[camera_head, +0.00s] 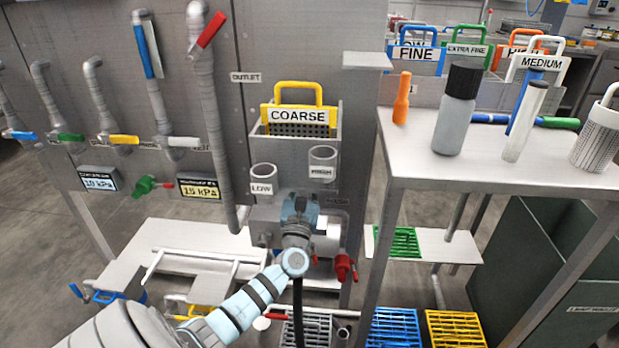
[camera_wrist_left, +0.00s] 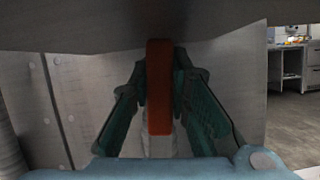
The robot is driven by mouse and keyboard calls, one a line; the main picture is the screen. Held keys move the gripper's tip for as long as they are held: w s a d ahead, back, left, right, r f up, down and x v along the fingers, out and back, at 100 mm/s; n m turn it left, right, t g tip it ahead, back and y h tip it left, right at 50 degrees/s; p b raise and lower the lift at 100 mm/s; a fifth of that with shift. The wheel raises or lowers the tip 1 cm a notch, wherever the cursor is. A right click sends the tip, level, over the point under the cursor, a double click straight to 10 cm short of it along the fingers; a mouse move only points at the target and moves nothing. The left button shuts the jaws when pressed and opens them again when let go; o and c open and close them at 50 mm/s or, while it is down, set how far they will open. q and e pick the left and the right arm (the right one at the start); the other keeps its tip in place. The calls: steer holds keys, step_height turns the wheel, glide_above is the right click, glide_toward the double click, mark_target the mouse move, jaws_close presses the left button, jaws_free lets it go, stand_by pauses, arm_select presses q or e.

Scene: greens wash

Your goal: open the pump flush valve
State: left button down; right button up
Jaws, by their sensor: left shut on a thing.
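My left gripper (camera_head: 300,212) is in front of the pump housing, below the yellow-handled COARSE basket, and its fingers are hidden by the wrist in the head view. In the left wrist view the two green fingers of the gripper (camera_wrist_left: 165,95) stand on either side of a red-orange lever (camera_wrist_left: 159,85), which points upright in that picture. They are shut on it. I take this lever to be the pump flush valve's handle; its label is not readable. My right gripper is in neither view.
A red valve knob (camera_head: 344,266) sits just right of my left wrist. The COARSE basket (camera_head: 299,116) hangs above. A grey table (camera_head: 500,155) with bottles stands at the right. Pipes with coloured levers line the left panel.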

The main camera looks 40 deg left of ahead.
arm_select(q)
steer(key=shift+f, duration=0.1)
steer(key=c, duration=1.5)
jaws_free()
steer(key=v, duration=1.2)
